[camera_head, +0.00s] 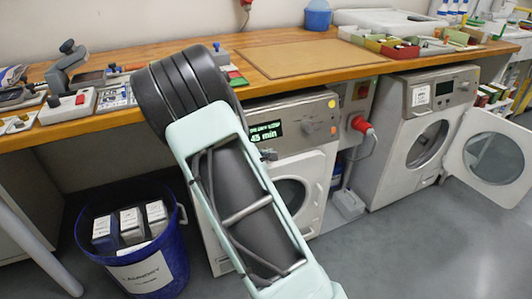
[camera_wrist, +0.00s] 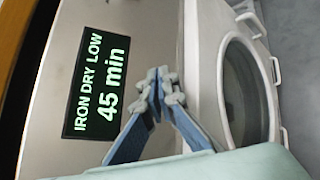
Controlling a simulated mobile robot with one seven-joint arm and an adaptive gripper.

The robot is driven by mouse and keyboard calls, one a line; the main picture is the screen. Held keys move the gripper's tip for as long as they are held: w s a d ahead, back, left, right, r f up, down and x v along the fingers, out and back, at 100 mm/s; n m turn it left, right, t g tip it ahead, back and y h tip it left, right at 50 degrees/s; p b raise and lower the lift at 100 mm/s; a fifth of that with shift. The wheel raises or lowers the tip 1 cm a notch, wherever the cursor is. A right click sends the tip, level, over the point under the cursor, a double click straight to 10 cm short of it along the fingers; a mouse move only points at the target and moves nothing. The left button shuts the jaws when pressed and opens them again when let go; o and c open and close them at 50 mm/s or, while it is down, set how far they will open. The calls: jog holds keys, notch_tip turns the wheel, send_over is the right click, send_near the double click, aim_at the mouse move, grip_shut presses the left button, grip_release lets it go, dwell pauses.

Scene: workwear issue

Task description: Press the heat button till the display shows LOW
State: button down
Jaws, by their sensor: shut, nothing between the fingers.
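The machine's dark display (camera_wrist: 97,85) reads "IRON DRY LOW" and "45 min" in pale green letters. In the wrist view it lies turned on its side. The display also shows in the head view (camera_head: 266,131), with its top line too small to read surely. My gripper (camera_wrist: 160,86) is shut and empty, its fingertips together beside the display over the grey control panel (camera_wrist: 160,40). In the head view the fingertips (camera_head: 268,155) show just below the display. I cannot make out the heat button; the fingers may hide it. I cannot tell whether the fingertips touch the panel.
The round door (camera_head: 290,195) is below the panel. A wooden worktop (camera_head: 330,78) runs above. A blue bin (camera_head: 150,270) stands at left. A second machine (camera_head: 405,150) at right has its door (camera_head: 495,160) open.

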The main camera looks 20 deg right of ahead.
jog(key=shift+s+r, duration=0.1)
jog(key=shift+s, duration=0.1)
jog(key=shift+s, duration=0.1)
jog(key=s, duration=0.1)
jog(key=s+r, duration=0.1)
jog(key=s, duration=0.1)
jog(key=s+b, duration=0.1)
jog(key=shift+s+d+r, duration=0.1)
jog(key=shift+s+r, duration=0.15)
jog(key=shift+s, duration=0.05)
dwell(1.7)
